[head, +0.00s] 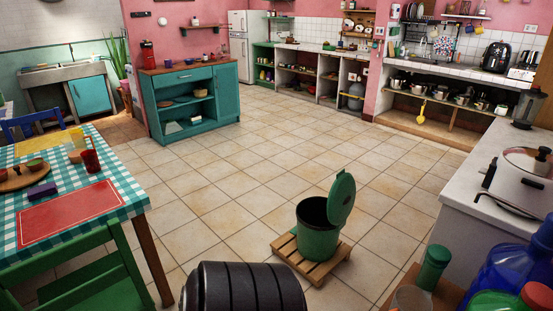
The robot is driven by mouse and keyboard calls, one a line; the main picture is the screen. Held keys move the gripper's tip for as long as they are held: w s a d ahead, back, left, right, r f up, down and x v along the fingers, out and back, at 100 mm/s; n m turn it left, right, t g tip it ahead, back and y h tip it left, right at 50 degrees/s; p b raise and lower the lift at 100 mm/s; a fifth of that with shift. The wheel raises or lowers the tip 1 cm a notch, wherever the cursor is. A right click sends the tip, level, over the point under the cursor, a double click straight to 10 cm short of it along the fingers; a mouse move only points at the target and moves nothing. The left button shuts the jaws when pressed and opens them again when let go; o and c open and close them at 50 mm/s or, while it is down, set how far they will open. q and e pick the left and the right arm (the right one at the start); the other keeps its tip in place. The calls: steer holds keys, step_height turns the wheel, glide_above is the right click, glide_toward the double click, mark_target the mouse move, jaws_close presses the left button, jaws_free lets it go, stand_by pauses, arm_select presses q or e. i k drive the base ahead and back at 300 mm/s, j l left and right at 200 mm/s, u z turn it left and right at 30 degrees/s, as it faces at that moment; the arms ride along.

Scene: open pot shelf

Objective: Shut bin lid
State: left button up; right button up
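A green bin (318,240) stands upright on a low slatted wooden pallet (285,248) on the tiled floor, right of the picture's middle. Its round green lid (341,200) is open, standing nearly upright on the right side of the rim. The dark inside of the bin shows. Neither of my grippers is in the head view.
A table with a checked cloth (125,187) and a green chair (85,265) stand at the left. A white counter (460,200) with a large pot (522,180) is at the right. A dark ribbed cylinder (243,290) fills the bottom edge. Open floor (240,180) lies beyond the bin.

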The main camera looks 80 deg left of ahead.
mark_target(341, 198)
steer(key=u, duration=1.95)
steer(key=i+j, duration=0.2)
